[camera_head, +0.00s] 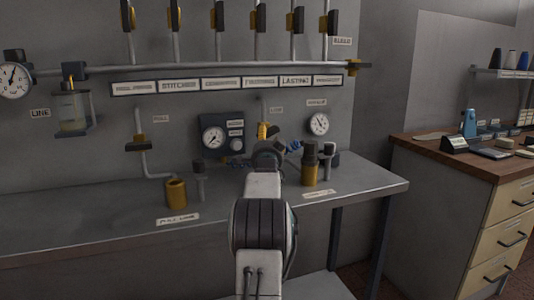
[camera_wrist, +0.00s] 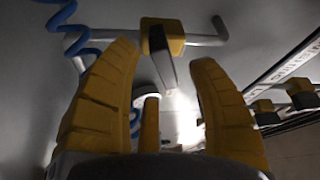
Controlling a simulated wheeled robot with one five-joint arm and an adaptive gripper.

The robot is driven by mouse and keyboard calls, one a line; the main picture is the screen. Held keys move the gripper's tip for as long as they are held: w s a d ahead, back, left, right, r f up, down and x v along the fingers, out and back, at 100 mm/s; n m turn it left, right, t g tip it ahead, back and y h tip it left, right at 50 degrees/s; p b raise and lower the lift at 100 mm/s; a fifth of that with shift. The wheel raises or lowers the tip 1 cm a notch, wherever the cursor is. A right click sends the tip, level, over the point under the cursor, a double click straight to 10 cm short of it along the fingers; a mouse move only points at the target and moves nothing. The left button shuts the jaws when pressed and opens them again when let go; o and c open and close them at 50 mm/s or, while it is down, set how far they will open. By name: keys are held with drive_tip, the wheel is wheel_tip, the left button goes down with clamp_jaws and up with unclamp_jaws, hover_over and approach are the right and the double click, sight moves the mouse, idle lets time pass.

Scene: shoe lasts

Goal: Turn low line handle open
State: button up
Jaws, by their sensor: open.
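The low line valve (camera_head: 264,130) is a yellow body on a thin vertical pipe against the back wall, just left of a small label whose text is hard to read. In the wrist view, a yellow valve body (camera_wrist: 172,27) sits on a grey pipe, with a dark, pale-edged handle (camera_wrist: 161,55) reaching toward me. In the head view, my arm hides the fingers and the valve's lower part.
A gauge panel (camera_head: 222,134) is left of the valve and a round gauge (camera_head: 319,124) right. Yellow cylinders stand on the grey bench (camera_head: 110,228), one left (camera_head: 176,193) and one right (camera_head: 309,173). A blue coiled hose (camera_wrist: 72,30) is near the left finger. A horizontal pipe (camera_head: 200,69) runs above.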

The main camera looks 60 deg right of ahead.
drive_tip(key=v, duration=0.8)
drive_tip(key=shift+a, duration=0.25)
drive_tip(key=shift+s, duration=0.15)
drive_tip(key=shift+c, duration=0.2)
